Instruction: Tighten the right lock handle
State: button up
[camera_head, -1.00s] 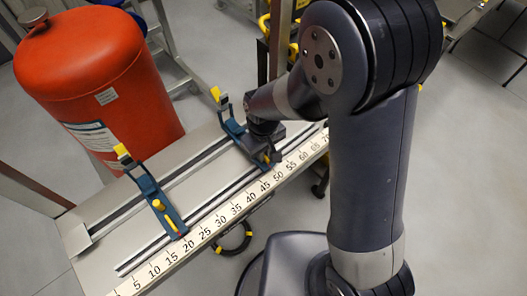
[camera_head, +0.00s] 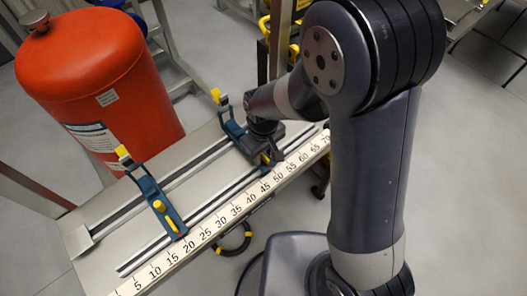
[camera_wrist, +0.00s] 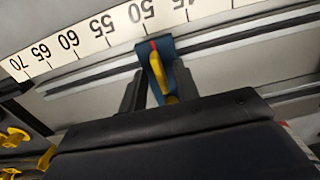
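The right lock handle (camera_wrist: 158,72) is a yellow lever on the right blue bracket (camera_wrist: 163,46). In the head view the bracket (camera_head: 231,124) crosses two rails near the 45 to 50 marks of the scale, and the handle (camera_head: 265,158) is partly hidden by my gripper. My gripper (camera_wrist: 160,88) points down over it, with one dark finger on each side of the handle. The fingers are apart; I cannot tell whether either touches it. The left bracket (camera_head: 148,186) has its own yellow handle (camera_head: 164,215), near the 15 to 20 marks.
The rails lie on a grey bench (camera_head: 100,262) with a white number scale (camera_head: 225,221) along its front edge. A red tank (camera_head: 98,80) stands behind the bench at left. A black ring with yellow marks (camera_head: 234,250) hangs below the front edge.

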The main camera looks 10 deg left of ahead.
jog(key=shift+r+p, duration=2.05)
jog(key=shift+r, duration=1.15)
jog(key=shift+f, duration=0.1)
jog(key=m, duration=0.7)
jog(key=shift+r, duration=0.4)
jog(key=n, duration=0.7)
jog(key=shift+f, duration=0.4)
jog(key=shift+f+b, duration=1.45)
jog(key=shift+f, duration=0.45)
jog(key=shift+r, duration=0.1)
